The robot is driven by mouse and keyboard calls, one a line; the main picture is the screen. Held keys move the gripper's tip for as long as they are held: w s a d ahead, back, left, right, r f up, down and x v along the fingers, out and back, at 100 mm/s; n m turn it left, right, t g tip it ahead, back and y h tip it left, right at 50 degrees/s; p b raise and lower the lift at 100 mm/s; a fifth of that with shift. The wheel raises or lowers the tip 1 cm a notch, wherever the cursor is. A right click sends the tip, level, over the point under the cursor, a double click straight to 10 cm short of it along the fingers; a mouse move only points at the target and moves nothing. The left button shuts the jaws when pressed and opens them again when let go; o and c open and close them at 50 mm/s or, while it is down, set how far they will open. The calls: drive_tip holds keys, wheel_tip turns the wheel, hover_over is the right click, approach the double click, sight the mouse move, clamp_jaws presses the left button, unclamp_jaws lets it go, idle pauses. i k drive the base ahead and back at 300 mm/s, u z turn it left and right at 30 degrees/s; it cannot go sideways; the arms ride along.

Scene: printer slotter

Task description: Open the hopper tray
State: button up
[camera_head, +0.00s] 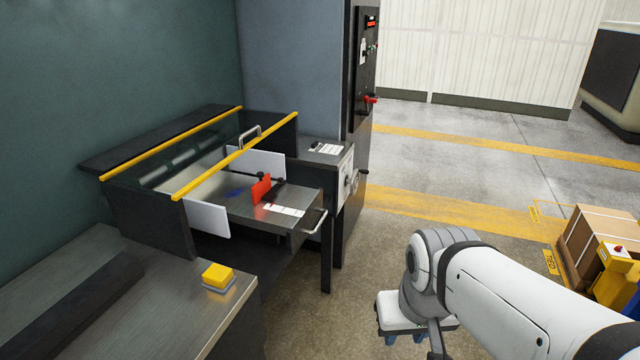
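The hopper tray appears to be the steel tray (240,208) on the dark machine at the left centre. A bar-shaped metal handle (315,222) is at its right front end. A red block-like guide (261,188) and white side plates (208,218) stand at the tray. A clear cover with yellow edge strips (235,157) lies over its left part, with another metal handle (250,132) at the back. My gripper (390,338) hangs low, right of the tray and well apart from its handle. Its fingers are mostly hidden by my arm, so its opening does not show.
A steel bench with a yellow button box (218,276) is at the lower left. A control panel (368,60) with a red knob stands behind the tray. Boxes on a pallet (590,235) and a yellow post (618,275) are at the right. Open floor lies between.

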sight(295, 210)
drive_tip(key=z, duration=0.1)
drive_tip(key=i, duration=1.2)
